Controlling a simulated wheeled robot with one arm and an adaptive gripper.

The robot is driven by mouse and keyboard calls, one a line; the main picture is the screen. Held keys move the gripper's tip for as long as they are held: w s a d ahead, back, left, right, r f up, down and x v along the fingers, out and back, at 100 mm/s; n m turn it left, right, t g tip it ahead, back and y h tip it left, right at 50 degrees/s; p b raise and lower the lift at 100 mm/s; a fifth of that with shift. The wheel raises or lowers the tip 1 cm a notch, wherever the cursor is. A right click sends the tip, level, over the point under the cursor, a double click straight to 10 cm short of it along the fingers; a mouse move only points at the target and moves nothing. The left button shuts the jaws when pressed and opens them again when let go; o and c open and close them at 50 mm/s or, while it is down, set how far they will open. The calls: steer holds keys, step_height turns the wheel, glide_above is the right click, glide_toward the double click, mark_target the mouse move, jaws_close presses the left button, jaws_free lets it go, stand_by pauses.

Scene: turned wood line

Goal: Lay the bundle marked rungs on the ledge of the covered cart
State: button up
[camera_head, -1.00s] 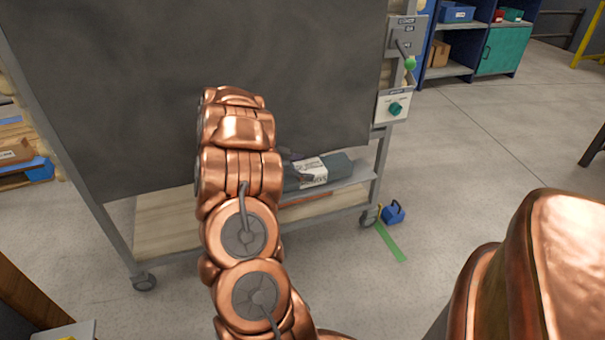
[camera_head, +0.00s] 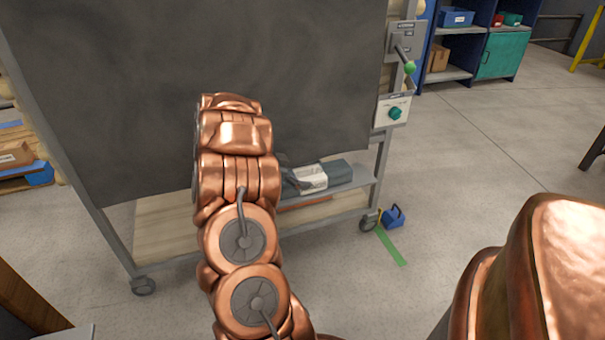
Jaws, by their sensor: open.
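The covered cart (camera_head: 111,228) stands ahead, with a large dark cover (camera_head: 300,60) hanging over its front. At its lower right is a grey ledge (camera_head: 362,184). A dark green-grey bundle (camera_head: 338,171) with a white label (camera_head: 312,179) lies on this ledge. The label's writing is too small to read. My gripper (camera_head: 287,172) is mostly hidden behind my copper arm. A dark part of it shows at the bundle's left end, open. I cannot tell whether it touches the bundle.
A panel with a green-knobbed lever (camera_head: 408,67) and a teal dial (camera_head: 395,113) is on the cart's right post. A blue object (camera_head: 393,216) and green floor tape (camera_head: 391,245) lie by the right wheel. The floor to the right is mostly clear.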

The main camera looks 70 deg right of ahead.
steer(key=p+v, duration=0.3)
steer(key=v, duration=0.7)
steer(key=shift+w+a+r+p, duration=0.2)
steer(key=shift+r+p, duration=0.05)
steer(key=shift+p, duration=0.1)
steer(key=shift+w+a, duration=0.1)
steer(key=shift+a, duration=0.05)
